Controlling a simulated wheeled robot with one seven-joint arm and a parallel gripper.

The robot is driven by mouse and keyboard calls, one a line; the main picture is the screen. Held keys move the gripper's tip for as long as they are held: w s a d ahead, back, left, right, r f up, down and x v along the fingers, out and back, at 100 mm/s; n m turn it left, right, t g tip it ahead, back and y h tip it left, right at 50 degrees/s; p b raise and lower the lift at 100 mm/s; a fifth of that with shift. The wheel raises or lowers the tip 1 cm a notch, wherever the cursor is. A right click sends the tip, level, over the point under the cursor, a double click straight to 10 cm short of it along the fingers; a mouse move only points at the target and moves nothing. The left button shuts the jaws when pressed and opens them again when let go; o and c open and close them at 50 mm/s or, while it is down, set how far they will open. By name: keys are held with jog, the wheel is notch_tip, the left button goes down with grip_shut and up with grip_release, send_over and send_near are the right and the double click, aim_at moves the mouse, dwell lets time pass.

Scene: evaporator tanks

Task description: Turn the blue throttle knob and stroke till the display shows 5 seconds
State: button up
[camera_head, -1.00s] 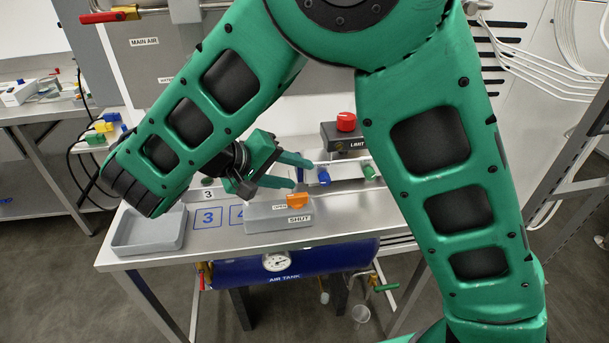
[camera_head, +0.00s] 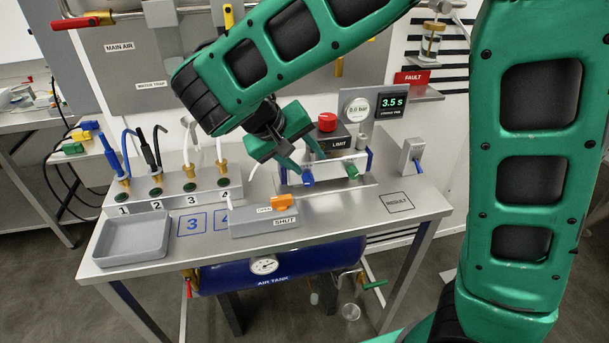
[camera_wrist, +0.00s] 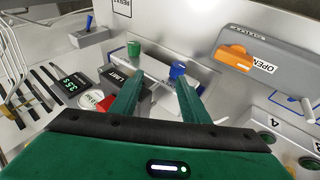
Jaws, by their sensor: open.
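The blue throttle knob (camera_head: 308,177) sits at the left front of the cylinder unit on the bench. It also shows in the wrist view (camera_wrist: 178,72), just beyond my fingertips and slightly toward the right finger. My gripper (camera_head: 300,162) is open and empty, with its fingers above and close to the blue knob; contact cannot be told. In the wrist view my two fingers (camera_wrist: 158,88) are spread apart. The display (camera_head: 391,103) reads 3.5 s, beside a round gauge (camera_head: 359,105) reading 0.0 bar. A green knob (camera_head: 353,172) sits right of the blue one.
An orange lever (camera_head: 281,202) on a grey block marked OPEN and SHUT stands in front. A red button (camera_head: 327,121) tops the LIMIT box behind. A grey tray (camera_head: 130,240) lies left; a small blue-lever switch (camera_head: 416,165) stands right. The bench around RESULT is clear.

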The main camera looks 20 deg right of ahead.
aim_at(308, 177)
jog(key=f+y, duration=0.1)
jog(key=f, duration=0.1)
jog(key=w+d+f+y, duration=0.1)
jog(key=f+y, duration=0.3)
jog(key=shift+w+d+f+m+t, duration=0.2)
jog(key=shift+f+m+t, duration=0.1)
jog(key=shift+m+t, duration=0.1)
dwell(0.7)
jog(key=shift+c, duration=0.4)
jog(key=shift+a, duration=0.1)
jog(key=c, duration=1)
